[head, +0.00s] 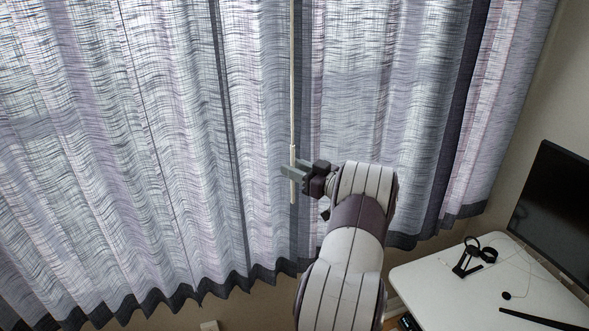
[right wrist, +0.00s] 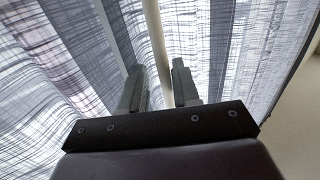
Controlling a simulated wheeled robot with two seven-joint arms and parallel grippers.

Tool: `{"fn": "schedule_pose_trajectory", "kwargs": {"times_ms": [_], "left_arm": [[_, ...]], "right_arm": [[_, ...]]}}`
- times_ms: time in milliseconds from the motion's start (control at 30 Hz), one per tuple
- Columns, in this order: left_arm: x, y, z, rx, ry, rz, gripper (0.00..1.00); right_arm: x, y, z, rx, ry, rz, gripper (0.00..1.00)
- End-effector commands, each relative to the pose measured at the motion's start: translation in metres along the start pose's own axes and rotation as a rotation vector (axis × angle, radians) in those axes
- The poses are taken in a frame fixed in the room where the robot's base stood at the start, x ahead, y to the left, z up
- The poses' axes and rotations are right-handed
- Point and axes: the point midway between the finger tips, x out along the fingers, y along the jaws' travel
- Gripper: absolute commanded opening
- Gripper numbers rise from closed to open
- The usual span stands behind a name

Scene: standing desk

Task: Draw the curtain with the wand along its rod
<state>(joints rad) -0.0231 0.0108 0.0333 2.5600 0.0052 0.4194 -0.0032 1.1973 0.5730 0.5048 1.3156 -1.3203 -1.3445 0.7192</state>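The curtain (head: 180,130) is a sheer grey-white cloth with dark stripes and a dark hem, hanging in folds across most of the head view. The wand (head: 292,80) is a thin cream stick hanging nearly vertically in front of it; its lower end shows just below my right gripper. The rod is out of view. My right gripper (head: 294,169) is at the wand's lower part. In the right wrist view its fingers (right wrist: 158,88) stand apart, with the wand (right wrist: 155,40) showing between them and space beside it. My left gripper is not in view.
A white desk (head: 425,287) stands at the lower right, with a black monitor (head: 556,215), black headphones or a similar item (head: 474,255) and a thin cable on it. Plain wall shows right of the curtain. The area in front of the curtain on the left is free.

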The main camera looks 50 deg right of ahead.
Motion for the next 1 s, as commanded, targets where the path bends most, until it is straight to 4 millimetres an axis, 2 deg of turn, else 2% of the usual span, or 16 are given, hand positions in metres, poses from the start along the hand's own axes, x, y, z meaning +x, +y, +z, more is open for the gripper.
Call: {"fn": "schedule_pose_trajectory", "kwargs": {"times_ms": [67, 167, 400, 600, 733, 1000], "left_arm": [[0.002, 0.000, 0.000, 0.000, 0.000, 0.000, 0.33], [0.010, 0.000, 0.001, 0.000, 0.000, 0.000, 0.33], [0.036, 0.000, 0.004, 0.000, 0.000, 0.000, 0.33], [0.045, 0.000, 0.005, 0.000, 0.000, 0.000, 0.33], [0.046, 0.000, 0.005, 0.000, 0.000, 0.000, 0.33], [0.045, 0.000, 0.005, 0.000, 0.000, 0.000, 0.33]], "right_arm": [[-0.003, 0.000, 0.001, 0.000, 0.000, 0.000, 0.31], [-0.017, 0.001, 0.003, 0.000, 0.001, 0.003, 0.31], [-0.083, 0.002, 0.006, 0.000, 0.001, 0.005, 0.31], [-0.120, 0.002, 0.003, 0.000, 0.001, 0.003, 0.31], [-0.128, 0.002, 0.001, 0.002, 0.000, 0.002, 0.31], [-0.129, 0.002, 0.001, 0.002, 0.001, 0.001, 0.31]]}}
